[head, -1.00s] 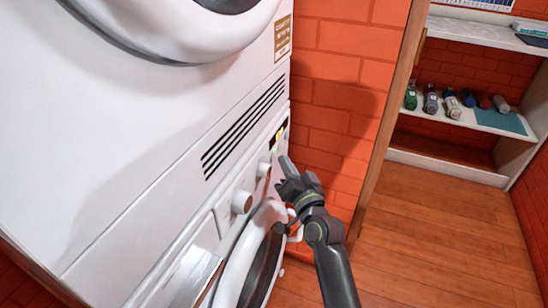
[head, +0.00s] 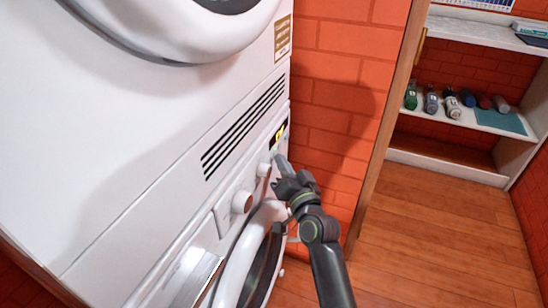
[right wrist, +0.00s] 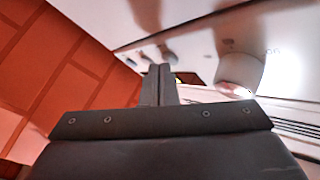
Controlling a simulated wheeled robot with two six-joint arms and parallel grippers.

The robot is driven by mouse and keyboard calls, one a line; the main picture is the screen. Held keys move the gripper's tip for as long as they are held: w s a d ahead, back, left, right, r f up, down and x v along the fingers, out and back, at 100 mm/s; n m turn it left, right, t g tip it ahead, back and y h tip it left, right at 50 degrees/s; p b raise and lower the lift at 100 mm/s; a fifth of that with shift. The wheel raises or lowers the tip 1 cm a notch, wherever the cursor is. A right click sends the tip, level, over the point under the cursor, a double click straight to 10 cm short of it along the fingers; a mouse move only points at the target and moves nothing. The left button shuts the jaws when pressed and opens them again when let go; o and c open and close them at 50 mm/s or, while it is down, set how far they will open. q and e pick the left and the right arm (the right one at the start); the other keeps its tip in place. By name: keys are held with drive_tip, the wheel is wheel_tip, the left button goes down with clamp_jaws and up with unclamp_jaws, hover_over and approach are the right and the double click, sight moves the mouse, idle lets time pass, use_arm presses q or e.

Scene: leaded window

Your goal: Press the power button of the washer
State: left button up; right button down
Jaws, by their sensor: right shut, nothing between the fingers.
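The washer (head: 228,244) is the lower white machine, with a round door (head: 237,272) and a slanted control panel. The panel carries a large knob (head: 241,202), a smaller round control (head: 263,169) and a dark display with yellow light (head: 279,135). I cannot make out which control is the power button; the gripper may hide it. My right gripper (head: 281,160) is shut and empty, its fingertips at the panel just below the display. I cannot tell whether they touch. The shut fingers (right wrist: 158,85) also show in the right wrist view, beside a white knob (right wrist: 240,74). My left gripper is out of view.
Another white machine (head: 120,110) with a round door sits above the washer. A red brick wall (head: 335,65) stands close on the right of the panel. Farther right, a shelf (head: 480,118) holds several bottles. The wooden floor (head: 440,240) there is clear.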

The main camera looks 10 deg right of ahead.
idle(0.3)
drive_tip(key=shift+s+d, duration=0.3)
drive_tip(key=shift+d, duration=0.1)
drive_tip(key=s+d, duration=0.3)
drive_tip(key=d, duration=0.2)
drive_tip(key=shift+s+p, duration=0.2)
drive_tip(key=shift+p, duration=0.15)
idle(0.4)
